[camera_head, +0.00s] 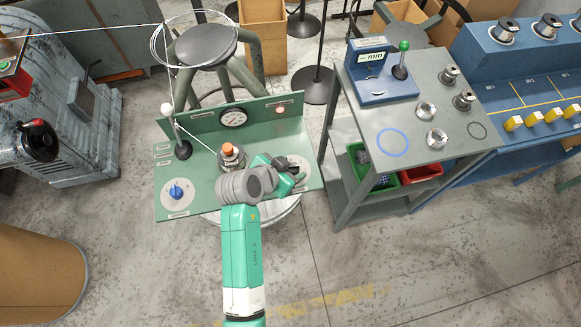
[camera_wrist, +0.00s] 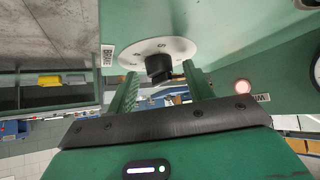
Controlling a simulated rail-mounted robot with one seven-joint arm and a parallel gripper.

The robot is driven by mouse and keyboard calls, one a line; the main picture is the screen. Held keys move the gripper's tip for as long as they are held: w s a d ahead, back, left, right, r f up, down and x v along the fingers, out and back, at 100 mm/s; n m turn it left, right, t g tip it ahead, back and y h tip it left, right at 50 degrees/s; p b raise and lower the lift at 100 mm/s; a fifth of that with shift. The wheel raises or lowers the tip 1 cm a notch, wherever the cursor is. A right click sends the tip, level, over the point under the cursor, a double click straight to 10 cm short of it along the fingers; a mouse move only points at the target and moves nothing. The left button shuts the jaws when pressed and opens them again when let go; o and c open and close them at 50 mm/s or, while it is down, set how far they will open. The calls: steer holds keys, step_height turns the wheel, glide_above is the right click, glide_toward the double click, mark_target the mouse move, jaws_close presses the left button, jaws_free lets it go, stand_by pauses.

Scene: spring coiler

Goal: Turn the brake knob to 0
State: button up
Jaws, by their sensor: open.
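The brake knob (camera_wrist: 159,68) is black and sits on a round white dial (camera_wrist: 180,47) with small marks, beside a BRAKE label (camera_wrist: 108,55) in the wrist view. Its setting is not readable. My gripper (camera_wrist: 160,76) is open, with one green finger on each side of the knob. I cannot tell whether either finger touches it. In the head view, my gripper (camera_head: 288,178) is over the right end of the green panel (camera_head: 205,160). Part of the white dial (camera_head: 302,162) shows there, and the knob is hidden behind my gripper.
The panel also bears a blue knob (camera_head: 176,190), a black-based lever (camera_head: 182,148), an orange-topped spindle (camera_head: 231,154), a gauge (camera_head: 233,117) and a red lamp (camera_head: 280,110). A grey bench (camera_head: 455,140) stands to the right. A wire (camera_head: 90,28) runs overhead at upper left.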

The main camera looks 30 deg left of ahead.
steer(key=shift+w+f, duration=0.15)
steer(key=shift+w, duration=0.05)
steer(key=c, duration=1)
steer(key=shift+d+p, duration=0.1)
steer(key=shift+p, duration=0.25)
